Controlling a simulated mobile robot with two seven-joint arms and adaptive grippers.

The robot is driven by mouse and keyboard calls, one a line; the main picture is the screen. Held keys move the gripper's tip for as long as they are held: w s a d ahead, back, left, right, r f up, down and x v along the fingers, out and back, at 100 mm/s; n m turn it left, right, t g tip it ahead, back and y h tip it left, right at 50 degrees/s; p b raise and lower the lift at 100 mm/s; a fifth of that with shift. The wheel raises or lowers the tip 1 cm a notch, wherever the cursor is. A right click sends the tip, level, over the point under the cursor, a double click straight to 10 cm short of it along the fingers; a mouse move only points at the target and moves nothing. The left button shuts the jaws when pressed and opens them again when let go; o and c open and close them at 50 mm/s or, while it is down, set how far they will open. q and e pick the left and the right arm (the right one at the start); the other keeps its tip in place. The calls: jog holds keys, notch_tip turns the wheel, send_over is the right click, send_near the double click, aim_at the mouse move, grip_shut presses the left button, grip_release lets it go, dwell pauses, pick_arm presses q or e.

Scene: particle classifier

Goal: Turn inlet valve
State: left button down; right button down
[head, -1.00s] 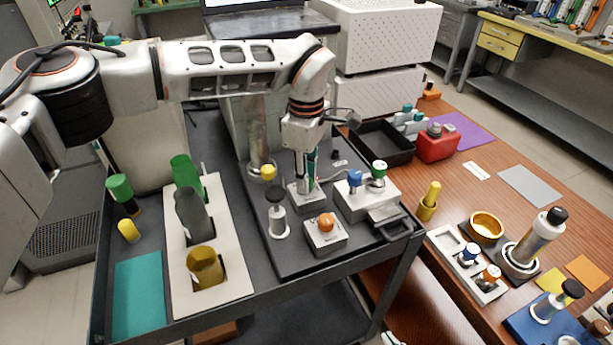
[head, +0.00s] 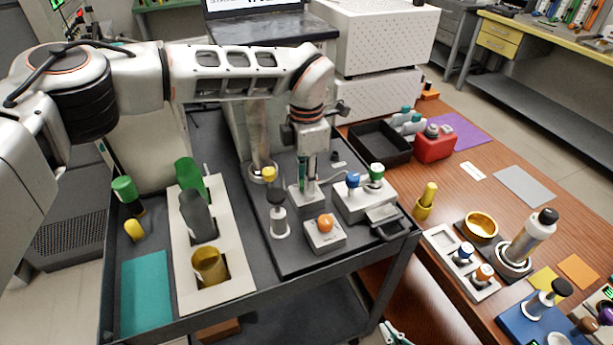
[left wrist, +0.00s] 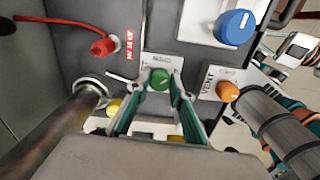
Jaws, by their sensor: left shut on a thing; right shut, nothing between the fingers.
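My left gripper (head: 308,183) points straight down over a small light valve block (head: 303,199) on the dark cart panel. In the left wrist view, its teal fingers (left wrist: 160,90) are shut on a round green knob (left wrist: 160,79) with a pale pointer mark. The label plate beside that knob is too blurred to read surely. In the head view the gripper hides the knob. An orange knob (head: 325,222), labelled VENT in the left wrist view (left wrist: 228,92), stands on a separate block nearby. My right gripper (head: 394,335) shows only partly at the bottom edge, shut and empty.
A box with a blue knob (head: 353,180) and a green knob (head: 376,171) stands right of the gripper. A cream rack (head: 205,295) holds bottles. The wooden table (head: 400,190) lies to the right.

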pick_arm(q)
jog(key=n, duration=0.4)
jog(key=shift+n, duration=0.3)
jog(key=shift+n+p, duration=0.3)
jog(key=shift+n, duration=2.3)
jog(key=c, duration=1.8)
grip_release()
jog(key=shift+o, duration=0.2)
notch_tip(320, 180, up, 12)
